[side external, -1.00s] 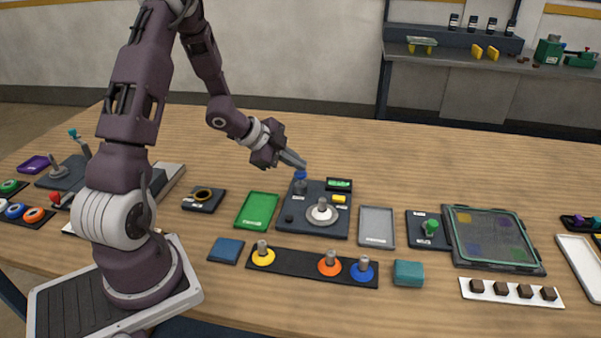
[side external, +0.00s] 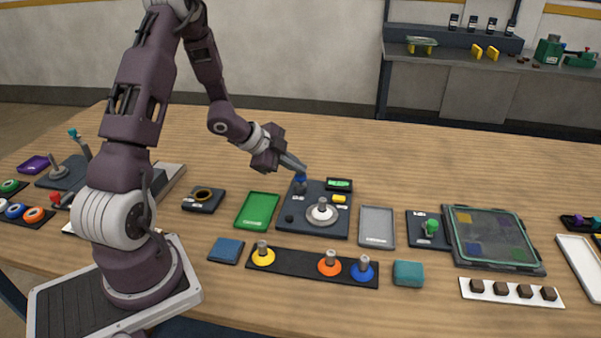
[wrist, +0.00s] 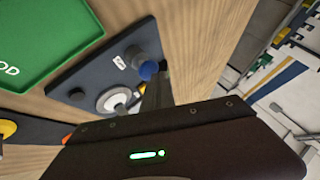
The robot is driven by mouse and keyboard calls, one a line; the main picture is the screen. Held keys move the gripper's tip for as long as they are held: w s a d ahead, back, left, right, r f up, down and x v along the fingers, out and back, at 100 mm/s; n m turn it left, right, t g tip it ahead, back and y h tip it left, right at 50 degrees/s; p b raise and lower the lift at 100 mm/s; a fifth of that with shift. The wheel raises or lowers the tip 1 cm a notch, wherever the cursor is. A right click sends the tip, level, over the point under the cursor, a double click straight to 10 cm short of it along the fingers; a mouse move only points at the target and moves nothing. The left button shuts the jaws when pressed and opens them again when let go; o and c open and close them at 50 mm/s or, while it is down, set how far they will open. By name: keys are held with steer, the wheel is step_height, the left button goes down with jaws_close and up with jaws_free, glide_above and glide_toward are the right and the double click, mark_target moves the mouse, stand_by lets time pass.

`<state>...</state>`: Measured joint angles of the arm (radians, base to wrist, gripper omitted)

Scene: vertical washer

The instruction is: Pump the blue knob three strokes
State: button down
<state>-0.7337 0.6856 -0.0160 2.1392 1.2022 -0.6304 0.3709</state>
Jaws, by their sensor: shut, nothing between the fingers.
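The blue knob (side external: 300,177) caps a grey post at the back left corner of a dark panel (side external: 327,228). It also shows in the wrist view (wrist: 148,70), just beside the fingertips. My gripper (side external: 303,168) is shut with nothing between its fingers. It slants down from the upper left, and its tips are at the top of the knob. They look in contact with it, but the fingers partly cover the knob, so exact contact is hard to tell.
The panel also carries a white round dial with a metal peg (side external: 322,212), a yellow block (side external: 339,198) and a small green display (side external: 339,184). A green tray (side external: 257,210) lies left, a grey tray (side external: 376,227) right. The table behind is clear.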

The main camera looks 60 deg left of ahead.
mark_target(297, 176)
steer(key=shift+f, duration=0.55)
stand_by(0.4)
steer(key=shift+r, duration=1.65)
steer(key=shift+r, duration=2.5)
step_height(297, 176, up, 4)
steer(key=shift+f, duration=0.1)
